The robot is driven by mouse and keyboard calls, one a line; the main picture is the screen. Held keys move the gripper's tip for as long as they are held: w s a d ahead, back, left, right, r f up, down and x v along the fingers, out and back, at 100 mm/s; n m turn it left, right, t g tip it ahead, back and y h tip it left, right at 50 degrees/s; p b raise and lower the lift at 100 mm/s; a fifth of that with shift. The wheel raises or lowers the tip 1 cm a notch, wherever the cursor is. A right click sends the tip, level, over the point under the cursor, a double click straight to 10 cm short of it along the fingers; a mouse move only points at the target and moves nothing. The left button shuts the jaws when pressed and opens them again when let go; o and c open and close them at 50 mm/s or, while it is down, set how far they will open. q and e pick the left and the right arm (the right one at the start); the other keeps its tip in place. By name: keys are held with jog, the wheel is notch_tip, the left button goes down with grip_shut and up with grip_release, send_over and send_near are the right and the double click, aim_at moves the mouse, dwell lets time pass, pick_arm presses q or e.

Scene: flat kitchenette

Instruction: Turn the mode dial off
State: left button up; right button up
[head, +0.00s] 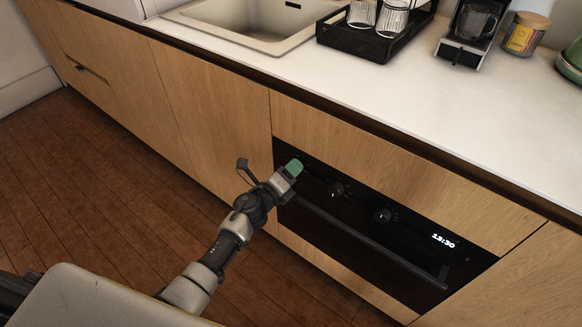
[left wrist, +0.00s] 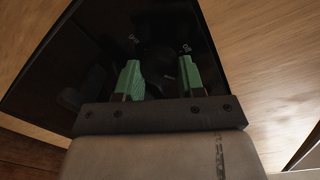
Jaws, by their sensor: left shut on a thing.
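The black built-in oven (head: 330,212) has a row of dials along its upper panel. Two dark dials show, a middle dial (head: 337,189) and a right dial (head: 383,215). My left gripper (head: 294,167) is at the left end of this panel, its green fingertips against the front and hiding what is there. In the left wrist view, the green fingers (left wrist: 160,75) stand either side of a dark dial (left wrist: 153,82), shut on it. The dial is very dark, so its pointer angle cannot be read. White markings show beyond the fingertips. My right gripper is out of view.
The oven handle (head: 370,244) runs below the dials, close to my left gripper. A lit clock (head: 443,241) is at the right of the panel. The white counter (head: 400,110) above holds a black rack (head: 345,43), a coffee machine (head: 462,50) and a jar (head: 524,36).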

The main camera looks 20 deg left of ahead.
pick_arm(q)
jog(key=n+p, duration=0.3)
jog(key=n, duration=0.6)
jog(key=shift+a+r+n+h+p, duration=0.1)
jog(key=shift+n+h+p, duration=0.2)
jog(key=shift+n, duration=0.1)
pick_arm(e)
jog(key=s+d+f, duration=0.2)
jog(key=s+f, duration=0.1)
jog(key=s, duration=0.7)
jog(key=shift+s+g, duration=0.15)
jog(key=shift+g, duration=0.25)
pick_arm(q)
jog(key=o, duration=0.9)
jog(key=shift+s, duration=0.1)
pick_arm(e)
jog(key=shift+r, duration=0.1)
pick_arm(q)
jog(key=p+v, duration=0.1)
jog(key=v, duration=0.9)
jog(key=shift+s+a, duration=0.25)
jog(key=shift+s, duration=0.05)
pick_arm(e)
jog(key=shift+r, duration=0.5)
